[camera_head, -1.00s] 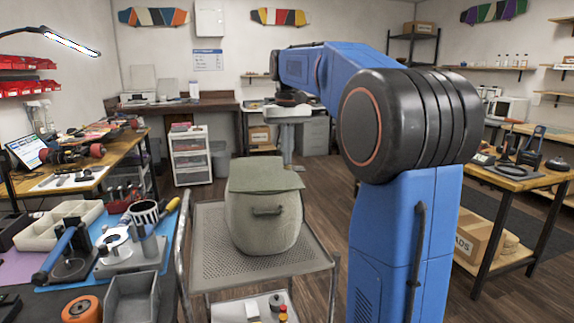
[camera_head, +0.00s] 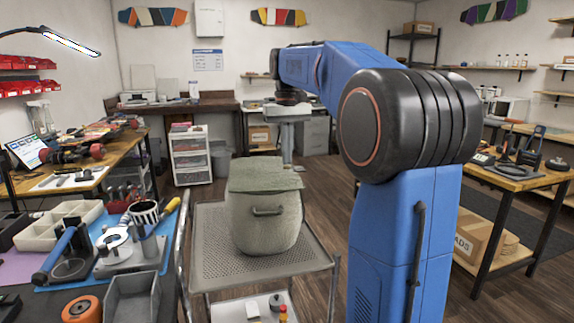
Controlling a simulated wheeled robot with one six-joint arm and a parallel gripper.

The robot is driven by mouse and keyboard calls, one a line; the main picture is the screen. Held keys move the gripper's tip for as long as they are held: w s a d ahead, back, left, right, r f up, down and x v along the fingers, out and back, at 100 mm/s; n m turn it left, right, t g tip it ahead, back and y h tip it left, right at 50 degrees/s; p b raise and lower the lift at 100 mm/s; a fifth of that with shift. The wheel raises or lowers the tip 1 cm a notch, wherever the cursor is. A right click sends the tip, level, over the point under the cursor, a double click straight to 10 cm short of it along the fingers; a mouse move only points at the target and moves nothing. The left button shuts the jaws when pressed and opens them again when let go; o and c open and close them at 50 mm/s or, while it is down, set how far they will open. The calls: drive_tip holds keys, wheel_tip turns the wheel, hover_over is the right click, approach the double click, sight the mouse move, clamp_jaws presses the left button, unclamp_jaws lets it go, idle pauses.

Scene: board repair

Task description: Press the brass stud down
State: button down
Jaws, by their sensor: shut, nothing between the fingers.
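I cannot make out a brass stud in this view. My blue arm runs up on the right and reaches back to the left. Its dark wrist hangs down near the middle, over the far side of the grey lidded bin. My gripper (camera_head: 288,162) hangs below it, a pale wide body with narrow fingers close together, pointing down. The fingers look shut and nothing shows between them. What lies under the fingertips is hidden behind the bin's lid or too small to tell.
The lidded bin (camera_head: 263,222) stands on a grey mesh-top cart (camera_head: 220,262). At the left, a bench holds a grey tray (camera_head: 131,300), an orange wheel (camera_head: 82,308) and metal fixtures. A workbench (camera_head: 520,180) stands at the right. Wooden floor (camera_head: 330,195) shows between.

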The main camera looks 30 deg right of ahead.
wheel_tip(320, 180, up, 7)
idle(0.9)
drive_tip(key=shift+s, duration=0.1)
idle(0.4)
